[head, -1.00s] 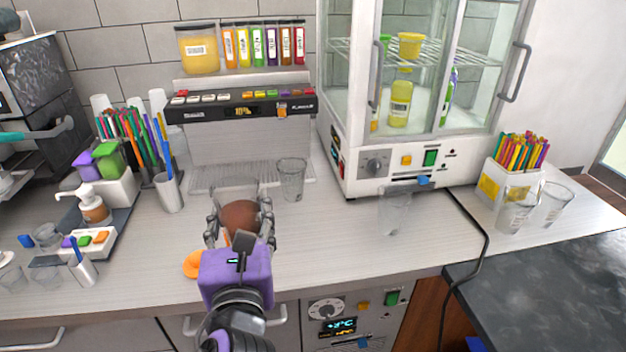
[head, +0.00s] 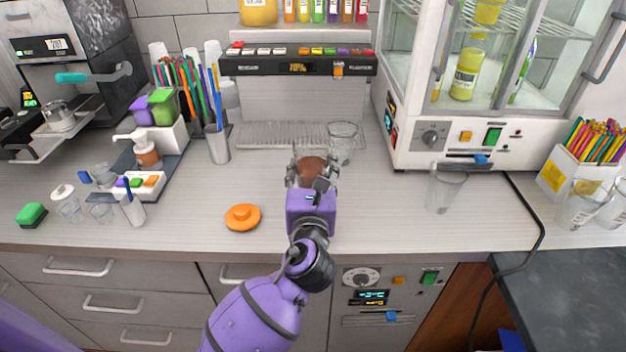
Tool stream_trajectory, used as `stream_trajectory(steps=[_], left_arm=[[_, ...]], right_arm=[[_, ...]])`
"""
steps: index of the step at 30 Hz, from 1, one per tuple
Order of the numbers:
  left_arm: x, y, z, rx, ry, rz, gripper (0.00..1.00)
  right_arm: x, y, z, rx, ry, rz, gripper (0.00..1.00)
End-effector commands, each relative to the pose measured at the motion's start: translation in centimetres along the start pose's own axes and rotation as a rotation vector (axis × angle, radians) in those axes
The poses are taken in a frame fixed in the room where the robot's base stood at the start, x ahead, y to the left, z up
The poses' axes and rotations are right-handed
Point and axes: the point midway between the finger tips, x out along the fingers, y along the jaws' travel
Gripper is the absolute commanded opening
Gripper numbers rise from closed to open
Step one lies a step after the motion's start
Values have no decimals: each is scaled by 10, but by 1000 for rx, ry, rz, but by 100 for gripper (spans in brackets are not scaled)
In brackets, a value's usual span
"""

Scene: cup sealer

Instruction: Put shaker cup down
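My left gripper (head: 313,172) is above or at the counter in front of the drink dispenser. Its fingers lie on both sides of a cup with brown contents (head: 313,166), which looks like the shaker cup; the gripper appears shut on it. The fingers and hand hide most of the cup, and I cannot tell whether its base touches the counter. An orange round lid (head: 243,217) lies on the counter to the left of the hand. My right gripper is not in view.
A clear empty cup (head: 342,140) stands just behind the hand, near the drip tray (head: 290,135). Another clear cup (head: 445,188) stands to the right, by the glass cabinet (head: 480,140). The counter (head: 385,215) between hand and that cup is clear.

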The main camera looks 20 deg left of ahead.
Motion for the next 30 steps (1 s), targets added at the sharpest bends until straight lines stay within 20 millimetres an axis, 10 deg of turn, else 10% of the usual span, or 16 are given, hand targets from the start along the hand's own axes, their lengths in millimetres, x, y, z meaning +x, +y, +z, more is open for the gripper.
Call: stream_trajectory(steps=[6,18,19,30], left_arm=[[2,-2,-33,1,4,-1,9],[2,-2,-35,0,-2,-1,9],[2,-2,-36,0,1,-1,57],[2,-2,-36,0,1,-1,72]], right_arm=[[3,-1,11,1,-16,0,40],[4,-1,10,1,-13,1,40],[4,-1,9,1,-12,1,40],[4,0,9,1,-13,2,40]])
